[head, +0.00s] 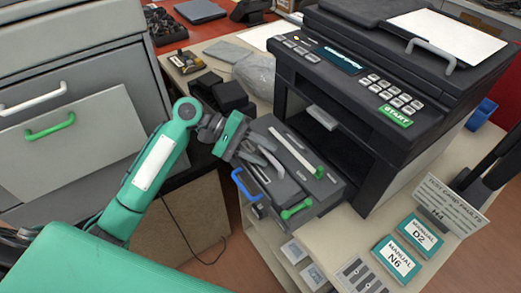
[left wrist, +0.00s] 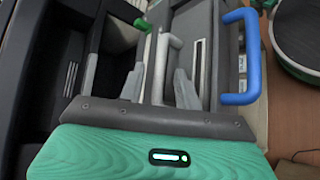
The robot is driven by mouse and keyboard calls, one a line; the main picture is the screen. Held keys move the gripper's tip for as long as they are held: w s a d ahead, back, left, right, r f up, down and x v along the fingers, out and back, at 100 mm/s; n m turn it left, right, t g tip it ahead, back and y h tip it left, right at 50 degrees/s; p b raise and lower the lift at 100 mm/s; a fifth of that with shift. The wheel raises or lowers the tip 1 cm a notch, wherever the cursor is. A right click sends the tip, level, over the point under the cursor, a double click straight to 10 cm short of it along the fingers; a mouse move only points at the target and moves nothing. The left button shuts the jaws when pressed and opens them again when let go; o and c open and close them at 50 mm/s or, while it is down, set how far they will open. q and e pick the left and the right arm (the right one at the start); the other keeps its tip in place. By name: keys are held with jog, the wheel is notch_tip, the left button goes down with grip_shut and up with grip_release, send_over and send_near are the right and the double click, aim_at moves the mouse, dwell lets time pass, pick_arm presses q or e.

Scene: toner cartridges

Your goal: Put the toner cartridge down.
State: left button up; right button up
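My left gripper (head: 262,158) points down over a dark grey toner unit (head: 330,190) in front of the printer. In the left wrist view its two fingers (left wrist: 160,85) stand apart, on either side of a light grey handle (left wrist: 168,45), and look clear of it. A cartridge with a blue handle (head: 245,187) is to the left in the head view; the blue handle also shows at the right of the left wrist view (left wrist: 240,60). A green handle (head: 296,208) is at the unit's front. The fingers hide part of the cartridge tops. My right gripper is out of view.
The black printer (head: 400,85) stands right behind the unit. A light strip with a green end (head: 297,152) lies along the unit. Black boxes (head: 228,95) and a clear bag (head: 256,72) are behind my gripper. Manuals (head: 398,262) lie at the front right. A drawer cabinet (head: 75,140) is at left.

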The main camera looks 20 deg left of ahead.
pick_arm(q)
jog(key=shift+a+r, duration=0.1)
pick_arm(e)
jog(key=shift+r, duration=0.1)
